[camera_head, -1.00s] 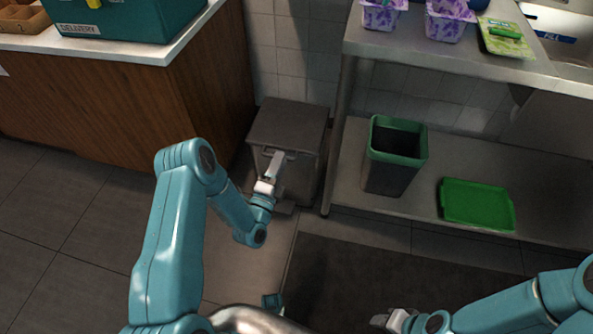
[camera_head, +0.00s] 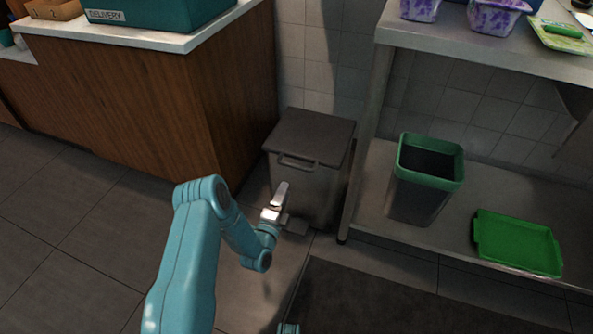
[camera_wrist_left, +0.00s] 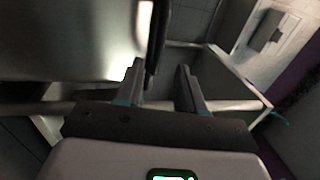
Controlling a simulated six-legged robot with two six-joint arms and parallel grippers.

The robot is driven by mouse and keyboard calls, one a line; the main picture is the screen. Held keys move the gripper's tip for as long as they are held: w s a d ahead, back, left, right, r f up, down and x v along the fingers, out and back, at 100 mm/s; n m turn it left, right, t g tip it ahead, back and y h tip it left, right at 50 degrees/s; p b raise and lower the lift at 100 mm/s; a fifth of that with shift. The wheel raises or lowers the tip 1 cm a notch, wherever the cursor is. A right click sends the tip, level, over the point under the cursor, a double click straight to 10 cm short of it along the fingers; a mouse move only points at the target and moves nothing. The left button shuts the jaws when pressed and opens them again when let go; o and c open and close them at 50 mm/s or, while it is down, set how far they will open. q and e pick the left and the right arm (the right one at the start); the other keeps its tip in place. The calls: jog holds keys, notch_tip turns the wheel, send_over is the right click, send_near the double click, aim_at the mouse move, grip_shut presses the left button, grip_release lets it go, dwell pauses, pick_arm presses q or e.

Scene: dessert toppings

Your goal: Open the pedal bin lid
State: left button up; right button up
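The pedal bin (camera_head: 308,192) is a grey box on the floor between the wooden counter and the steel shelf. Its dark flat lid (camera_head: 315,134) is shut, with a handle (camera_head: 297,162) at its front edge. A pedal (camera_head: 295,225) sticks out at the bottom front. My left gripper (camera_head: 281,190) is in front of the bin, below the handle in the picture; I cannot tell whether it touches. In the left wrist view its two fingers (camera_wrist_left: 160,86) stand apart, with a dark edge beyond them that I cannot identify. My right gripper is out of view.
A grey bin with a green rim (camera_head: 431,172) and a green tray (camera_head: 517,242) stand on the lower shelf (camera_head: 380,215) at the right. The wooden counter (camera_head: 150,105) closes off the left. A dark mat (camera_head: 370,300) lies in front; the tiled floor at left is clear.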

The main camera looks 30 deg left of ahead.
aim_at(296, 165)
pick_arm(q)
jog(key=b+x, duration=0.3)
jog(key=x, duration=0.7)
jog(key=shift+w+d+f, duration=0.1)
jog(key=shift+w, duration=0.35)
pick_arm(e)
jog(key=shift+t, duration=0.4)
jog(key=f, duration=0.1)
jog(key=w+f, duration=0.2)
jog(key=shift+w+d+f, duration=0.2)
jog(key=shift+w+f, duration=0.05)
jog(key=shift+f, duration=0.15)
pick_arm(q)
grip_shut()
